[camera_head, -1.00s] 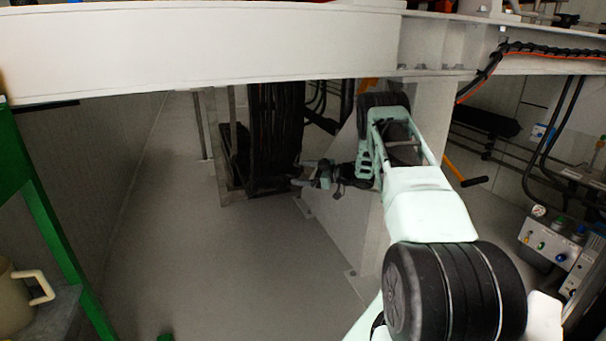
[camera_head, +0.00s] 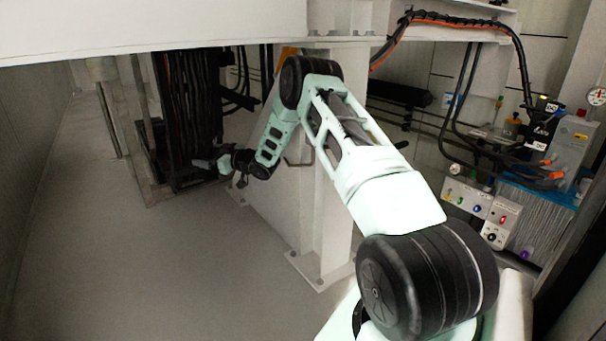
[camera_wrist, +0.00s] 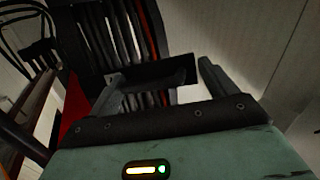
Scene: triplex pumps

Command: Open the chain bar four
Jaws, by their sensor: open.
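A black cable chain with hanging hoses (camera_head: 188,105) stands in a metal frame left of centre in the head view. Its hoses (camera_wrist: 92,45) and an orange-red line fill the upper middle of the wrist view. A dark crosswise bar (camera_wrist: 165,76) lies in front of these hoses, between my finger tips in the picture. I cannot tell which numbered chain bar it is. My gripper (camera_wrist: 160,72) is open, with one finger on each side of the bar. Contact with it cannot be made out. In the head view my gripper (camera_head: 215,164) is small and dark, at the chain's lower right.
A white post (camera_head: 315,200) with a bolted foot stands right beside my arm. A white beam (camera_head: 150,25) crosses overhead. A control box with knobs (camera_head: 480,205) and cables are at the right. The grey floor (camera_head: 110,260) at the left is clear.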

